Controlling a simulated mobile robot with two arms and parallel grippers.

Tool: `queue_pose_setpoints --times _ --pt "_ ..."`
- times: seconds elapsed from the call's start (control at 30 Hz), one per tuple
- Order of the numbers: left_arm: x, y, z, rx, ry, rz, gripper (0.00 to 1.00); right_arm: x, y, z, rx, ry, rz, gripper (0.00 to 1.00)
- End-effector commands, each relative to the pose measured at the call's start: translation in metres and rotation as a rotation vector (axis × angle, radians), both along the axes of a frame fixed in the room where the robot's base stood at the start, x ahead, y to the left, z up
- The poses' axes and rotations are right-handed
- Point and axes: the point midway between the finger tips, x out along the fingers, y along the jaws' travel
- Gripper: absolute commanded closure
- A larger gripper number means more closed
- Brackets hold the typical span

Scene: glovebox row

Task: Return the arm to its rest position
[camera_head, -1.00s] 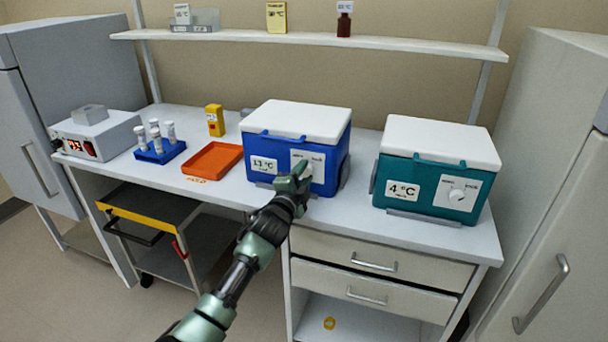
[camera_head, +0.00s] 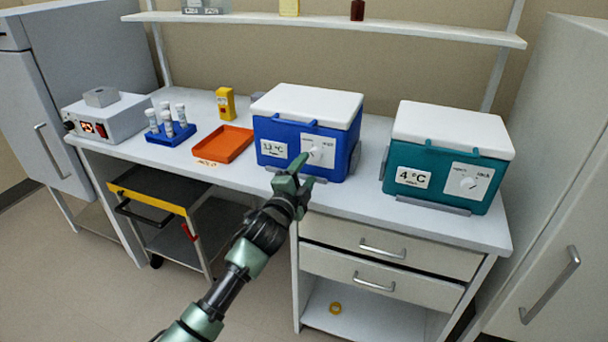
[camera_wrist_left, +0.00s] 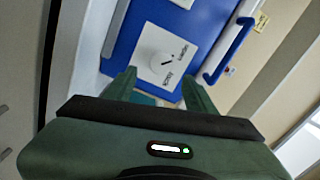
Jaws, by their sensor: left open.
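My left arm reaches up from the bottom of the head view. Its gripper (camera_head: 300,172) is open and empty, in front of the blue cooler box (camera_head: 340,165) with a white lid. In the left wrist view the two green fingertips (camera_wrist_left: 157,82) stand apart, with the blue box front (camera_wrist_left: 205,28) and its white dial (camera_wrist_left: 160,62) beyond them. The dial also shows in the head view (camera_head: 316,152), just above and right of the fingers. The fingers are apart from the dial. My right gripper is not in view.
A teal cooler (camera_head: 445,205) marked 4 °C stands to the right. An orange tray (camera_head: 223,145), a blue tube rack (camera_head: 170,135) and a heater box (camera_head: 108,118) are on the bench left. A cart (camera_head: 150,205) and drawers (camera_head: 390,242) are below the bench.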

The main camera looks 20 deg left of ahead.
Motion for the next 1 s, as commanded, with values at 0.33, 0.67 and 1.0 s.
queue_pose_setpoints --times 0.33,0.67,1.0 --pt "-0.013 0.001 0.000 0.000 0.000 0.001 0.45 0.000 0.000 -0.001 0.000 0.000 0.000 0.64" --pt "-0.017 0.000 -0.006 -0.015 0.015 0.004 0.45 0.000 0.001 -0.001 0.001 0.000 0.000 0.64" --pt "-0.159 -0.005 -0.140 -0.465 0.483 0.194 0.45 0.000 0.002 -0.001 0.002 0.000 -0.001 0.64"
